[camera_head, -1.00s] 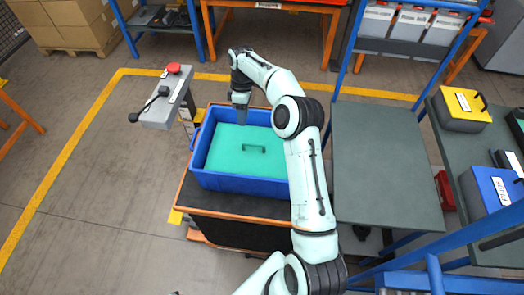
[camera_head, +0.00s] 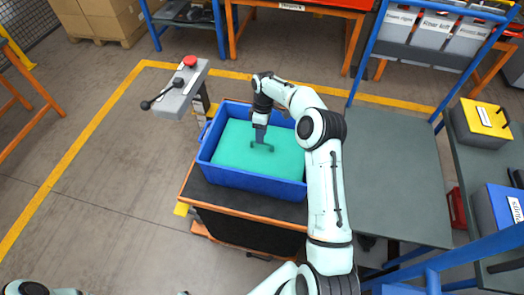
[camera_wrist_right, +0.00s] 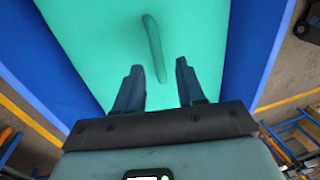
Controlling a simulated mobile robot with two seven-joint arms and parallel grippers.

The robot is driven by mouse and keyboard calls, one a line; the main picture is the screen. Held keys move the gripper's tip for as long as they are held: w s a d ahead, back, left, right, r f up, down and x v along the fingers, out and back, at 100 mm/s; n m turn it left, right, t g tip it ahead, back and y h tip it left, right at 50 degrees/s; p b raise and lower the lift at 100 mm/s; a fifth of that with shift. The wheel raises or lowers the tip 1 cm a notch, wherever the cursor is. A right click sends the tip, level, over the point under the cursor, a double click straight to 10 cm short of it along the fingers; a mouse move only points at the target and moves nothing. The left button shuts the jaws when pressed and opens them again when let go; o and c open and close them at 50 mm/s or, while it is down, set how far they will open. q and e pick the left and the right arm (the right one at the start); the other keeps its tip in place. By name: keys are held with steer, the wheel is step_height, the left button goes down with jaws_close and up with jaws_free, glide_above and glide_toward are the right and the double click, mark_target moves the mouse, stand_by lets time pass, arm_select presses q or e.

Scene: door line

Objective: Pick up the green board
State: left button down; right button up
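The green board (camera_head: 232,160) lies flat inside a blue crate (camera_head: 246,185), with a dark green bar handle (camera_head: 268,148) near its middle. In the right wrist view the board (camera_wrist_right: 95,35) fills much of the picture, and its handle (camera_wrist_right: 153,48) runs lengthwise, its near end between the fingertips. My right gripper (camera_head: 259,141) points down over the handle. Its two fingers (camera_wrist_right: 158,80) are apart with nothing gripped. Whether they are level with the handle or above it, I cannot tell. My left gripper is not in view.
The crate stands on a dark cart top with an orange edge (camera_head: 250,214). A grey control box with a red button (camera_head: 190,61) stands left of it. A grey-green table (camera_head: 395,190) on the right is bare. A yellow-topped case (camera_head: 482,118) sits farther right.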

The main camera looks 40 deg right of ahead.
mark_target(262, 152)
steer(key=f, duration=0.4)
steer(key=shift+s+a+f, duration=0.15)
steer(key=shift+a+f, duration=0.25)
jaws_close()
steer(key=shift+r, duration=0.1)
stand_by(0.9)
